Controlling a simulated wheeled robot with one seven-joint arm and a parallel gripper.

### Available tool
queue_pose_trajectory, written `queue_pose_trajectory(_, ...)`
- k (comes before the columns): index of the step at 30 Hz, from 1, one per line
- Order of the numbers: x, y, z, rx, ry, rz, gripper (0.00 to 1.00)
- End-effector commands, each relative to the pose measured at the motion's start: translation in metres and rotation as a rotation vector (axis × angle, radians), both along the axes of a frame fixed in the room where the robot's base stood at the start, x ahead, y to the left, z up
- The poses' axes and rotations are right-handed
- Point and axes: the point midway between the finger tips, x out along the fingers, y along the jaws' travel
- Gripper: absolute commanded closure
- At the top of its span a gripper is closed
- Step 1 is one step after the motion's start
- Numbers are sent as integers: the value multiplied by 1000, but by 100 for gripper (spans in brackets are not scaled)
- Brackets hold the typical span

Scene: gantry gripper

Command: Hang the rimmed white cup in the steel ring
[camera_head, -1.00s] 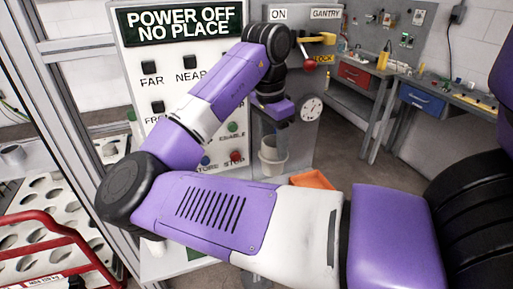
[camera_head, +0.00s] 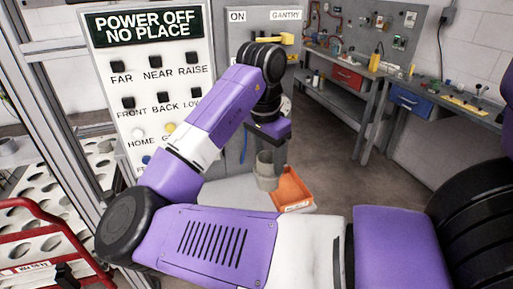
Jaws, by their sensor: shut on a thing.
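The white cup (camera_head: 266,173) hangs below my gripper (camera_head: 274,150) near the middle of the view. It looks pale grey, upright and rimmed at the top. My gripper is shut on it near its upper part; the fingers are small and dark, so the exact grip is unclear. The cup is in front of the grey cabinet and just left of an orange tray (camera_head: 292,190). I cannot pick out the steel ring in this view.
A button panel (camera_head: 146,75) reads "POWER OFF NO PLACE". A grey cabinet (camera_head: 235,50) labelled "GANTRY" has a yellow handle (camera_head: 278,38). A white rack (camera_head: 25,217) with oval holes and a red frame (camera_head: 30,218) stand left. Workbenches line the back right; floor between is clear.

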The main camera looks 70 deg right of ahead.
Motion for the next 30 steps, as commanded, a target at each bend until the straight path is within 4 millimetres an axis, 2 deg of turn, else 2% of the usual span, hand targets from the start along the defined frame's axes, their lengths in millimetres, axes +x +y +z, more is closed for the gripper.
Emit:
queue_pose_trajectory(7,24,36,-34,-1,6,271,96)
queue_pose_trajectory(11,42,63,-61,0,8,480,96)
queue_pose_trajectory(21,116,169,-165,3,14,1319,96)
queue_pose_trajectory(25,139,201,-197,4,11,1577,96)
queue_pose_trajectory(30,163,233,-227,2,7,1823,96)
